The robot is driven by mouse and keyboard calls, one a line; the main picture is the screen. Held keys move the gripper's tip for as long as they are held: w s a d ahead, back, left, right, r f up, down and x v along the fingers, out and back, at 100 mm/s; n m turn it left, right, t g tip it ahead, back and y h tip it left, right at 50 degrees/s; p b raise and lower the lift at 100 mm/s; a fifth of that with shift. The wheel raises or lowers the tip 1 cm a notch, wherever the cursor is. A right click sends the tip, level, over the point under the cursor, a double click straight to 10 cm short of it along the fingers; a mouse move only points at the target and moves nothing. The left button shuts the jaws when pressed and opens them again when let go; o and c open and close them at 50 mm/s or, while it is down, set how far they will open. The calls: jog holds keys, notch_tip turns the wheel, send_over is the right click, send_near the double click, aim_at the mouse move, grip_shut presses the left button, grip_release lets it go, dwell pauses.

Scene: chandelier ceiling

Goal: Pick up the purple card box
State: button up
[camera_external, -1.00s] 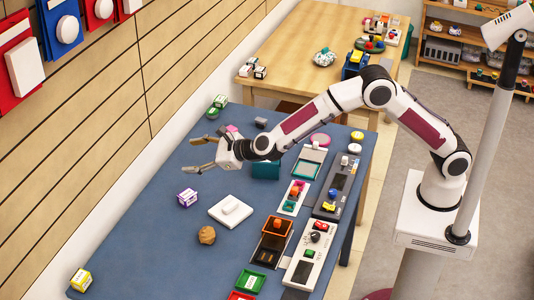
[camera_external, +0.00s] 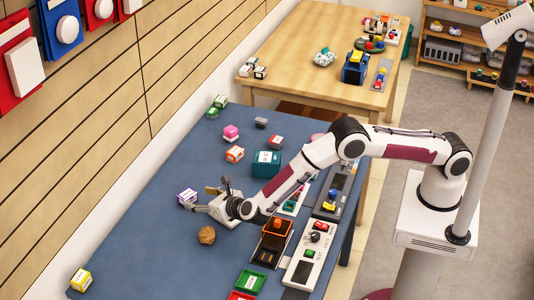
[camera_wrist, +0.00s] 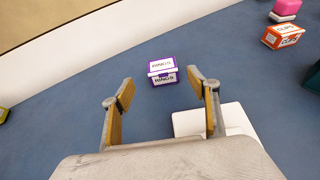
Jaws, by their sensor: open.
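The purple card box (camera_external: 187,196) is a small white box with purple edges on the blue table. In the wrist view the purple card box (camera_wrist: 163,70) shows dark lettering and lies just beyond the fingertips, between their lines. My gripper (camera_external: 200,198) is low over the table, just right of the box. In the wrist view my gripper (camera_wrist: 155,88) has its two fingers spread wide with nothing between them. The gripper hides part of the white block in the external view.
The white block (camera_wrist: 225,120) lies under the right finger's side. A brown lump (camera_external: 207,235) sits in front of my gripper. An orange-and-white box (camera_external: 235,154) and a teal box (camera_external: 266,164) stand behind. The table left of the purple box is clear.

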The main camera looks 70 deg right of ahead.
aim_at(191, 196)
jog(key=shift+w, duration=0.1)
jog(key=shift+x, duration=1.25)
jog(key=shift+d+f+x, duration=0.2)
jog(key=shift+x, duration=2.25)
jog(key=c, duration=1.2)
